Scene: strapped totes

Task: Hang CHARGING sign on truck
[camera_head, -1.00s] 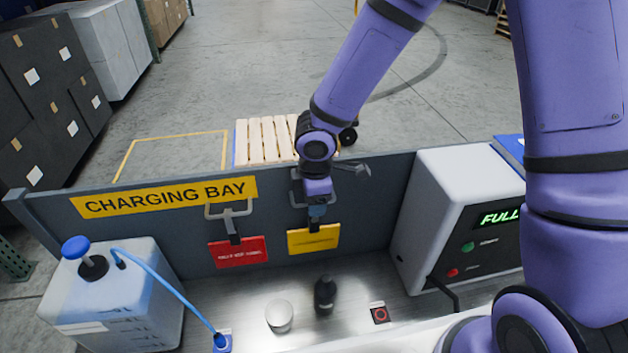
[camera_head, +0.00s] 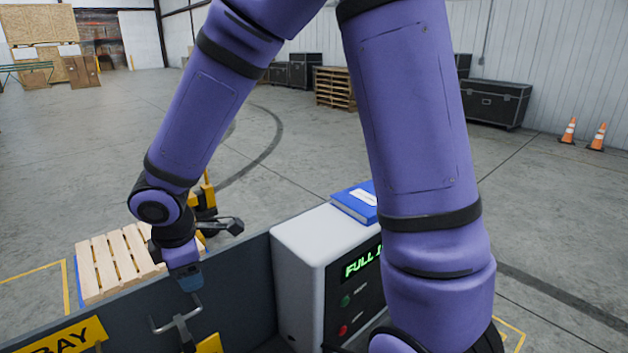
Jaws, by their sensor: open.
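The yellow sign (camera_head: 209,344) hangs at the bay's back panel, cut off by the bottom edge, so its writing is out of view. A grey metal hook or handle (camera_head: 176,318) shows just above it. My gripper (camera_head: 190,284) is open, pointing down just above this hook. I cannot tell whether its fingers touch the hook. A yellow and black truck (camera_head: 207,190) stands on the floor beyond the panel, partly hidden by my arm.
A wooden pallet (camera_head: 104,266) lies behind the panel (camera_head: 238,290). A grey charger box (camera_head: 302,258) with a lit green display and a blue book (camera_head: 355,203) on top stands right of my gripper. Open floor lies beyond, with orange cones (camera_head: 597,137) at the far right.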

